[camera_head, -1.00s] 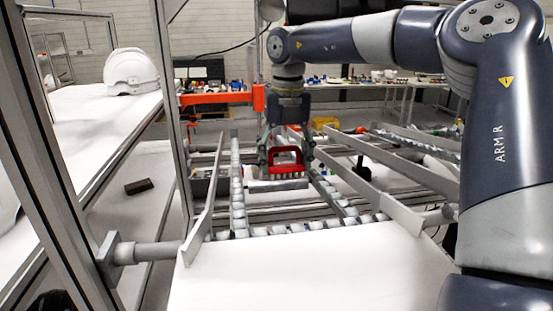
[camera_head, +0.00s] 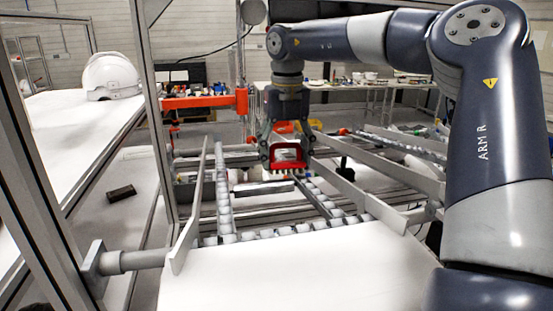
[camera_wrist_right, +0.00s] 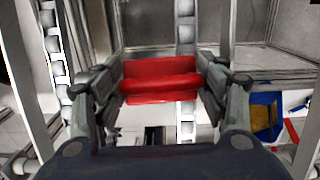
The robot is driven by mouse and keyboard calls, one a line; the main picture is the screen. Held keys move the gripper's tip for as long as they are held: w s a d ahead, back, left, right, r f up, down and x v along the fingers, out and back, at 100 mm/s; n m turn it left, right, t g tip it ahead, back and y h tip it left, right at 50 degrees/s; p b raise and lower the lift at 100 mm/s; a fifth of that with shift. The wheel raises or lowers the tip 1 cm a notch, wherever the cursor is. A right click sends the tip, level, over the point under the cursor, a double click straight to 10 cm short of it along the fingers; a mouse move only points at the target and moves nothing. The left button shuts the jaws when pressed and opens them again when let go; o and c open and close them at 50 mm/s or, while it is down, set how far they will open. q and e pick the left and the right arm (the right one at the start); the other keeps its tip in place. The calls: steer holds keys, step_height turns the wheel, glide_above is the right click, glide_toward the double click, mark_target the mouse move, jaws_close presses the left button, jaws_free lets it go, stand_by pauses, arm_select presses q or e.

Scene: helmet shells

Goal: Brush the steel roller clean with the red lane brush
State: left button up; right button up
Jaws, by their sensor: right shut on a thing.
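The red lane brush (camera_head: 287,166) is held in my right gripper (camera_head: 287,148), bristles down, above the flow rack lanes. In the right wrist view its red handle (camera_wrist_right: 160,82) lies crosswise between the two fingers of my right gripper (camera_wrist_right: 160,90), which are shut on it. A short pale grey metal bar (camera_head: 264,188) lies across the lane just below and left of the brush; it may be the steel roller, but I cannot tell for sure. A small gap seems to show between bristles and bar. My left gripper is out of view.
Roller tracks (camera_head: 224,205) and slanted metal rails (camera_head: 345,185) frame the lane. A white panel (camera_head: 290,270) is in front. A white helmet shell (camera_head: 112,77) and a dark block (camera_head: 121,193) are at left. An orange arm (camera_head: 205,101) stands behind the rack.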

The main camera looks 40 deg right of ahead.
steer(key=r, duration=0.1)
steer(key=d+r, duration=0.1)
steer(key=shift+w+d+r, duration=0.1)
steer(key=shift+d+r, duration=0.2)
steer(key=shift+w+a+r, duration=0.25)
steer(key=shift+w+r, duration=0.15)
steer(key=shift+r, duration=0.35)
steer(key=shift+w+a+r, duration=0.15)
steer(key=shift+w+a, duration=0.05)
steer(key=shift+a+r, duration=0.1)
steer(key=shift+s+d, duration=0.1)
steer(key=shift+d, duration=0.15)
steer(key=shift+d+r, duration=0.1)
steer(key=shift+r, duration=0.1)
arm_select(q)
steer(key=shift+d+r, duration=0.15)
arm_select(e)
steer(key=shift+w+r, duration=0.25)
steer(key=shift+r, duration=0.35)
steer(key=shift+w+r, duration=0.25)
steer(key=shift+r, duration=0.35)
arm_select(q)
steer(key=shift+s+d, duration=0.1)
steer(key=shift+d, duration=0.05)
arm_select(e)
steer(key=shift+d, duration=0.1)
